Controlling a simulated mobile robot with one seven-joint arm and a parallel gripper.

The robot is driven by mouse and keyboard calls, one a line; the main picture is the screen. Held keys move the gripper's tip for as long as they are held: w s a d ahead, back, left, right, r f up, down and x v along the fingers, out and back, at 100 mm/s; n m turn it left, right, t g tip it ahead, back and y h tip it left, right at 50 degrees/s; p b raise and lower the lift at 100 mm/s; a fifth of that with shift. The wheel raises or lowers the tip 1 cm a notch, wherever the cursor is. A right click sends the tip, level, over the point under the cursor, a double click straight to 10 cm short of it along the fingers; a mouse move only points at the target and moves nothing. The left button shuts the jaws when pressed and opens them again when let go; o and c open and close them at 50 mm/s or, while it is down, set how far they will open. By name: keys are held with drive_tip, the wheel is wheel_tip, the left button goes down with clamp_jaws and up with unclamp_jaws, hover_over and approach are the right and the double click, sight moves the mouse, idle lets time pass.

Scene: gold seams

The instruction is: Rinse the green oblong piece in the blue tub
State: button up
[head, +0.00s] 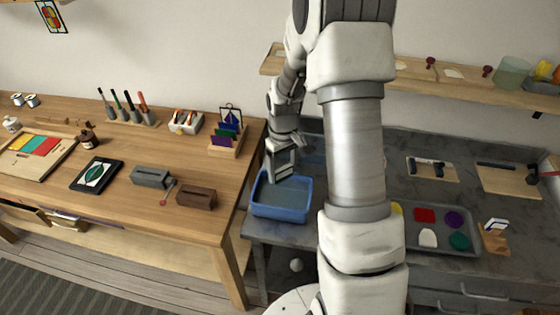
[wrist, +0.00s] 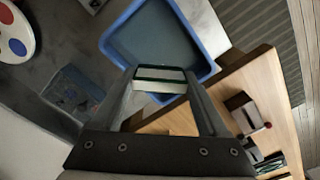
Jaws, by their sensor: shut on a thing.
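The blue tub (head: 281,212) stands on the grey counter's left end, with bluish water inside. In the wrist view the tub (wrist: 207,72) lies just past my fingertips. My gripper (head: 279,172) is over the tub's back left part, pointing down. In the wrist view my gripper (wrist: 160,80) is shut on a thin piece (wrist: 160,73), seen edge-on with a dark green edge and a pale band beside it. Its oblong outline cannot be made out from here. In the head view the piece is too small or hidden to tell. I cannot tell whether it touches the water.
A clear bin (wrist: 72,92) stands beside the tub. A grey tray (head: 450,250) with several coloured pieces lies to the right, partly behind my arm. The wooden bench (head: 225,175) is left of the tub, with a brown block (head: 196,197) and a grey block (head: 151,177) on it.

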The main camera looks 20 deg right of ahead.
drive_tip(key=shift+f+b, duration=3.9)
drive_tip(key=shift+f, duration=1.85)
drive_tip(key=shift+s+d, duration=0.1)
drive_tip(key=shift+s+d, duration=0.25)
drive_tip(key=shift+d, duration=0.15)
drive_tip(key=shift+w+a, duration=0.15)
drive_tip(key=shift+a, duration=0.05)
drive_tip(key=shift+w+a, duration=0.15)
drive_tip(key=shift+a, duration=0.15)
drive_tip(key=shift+r, duration=0.15)
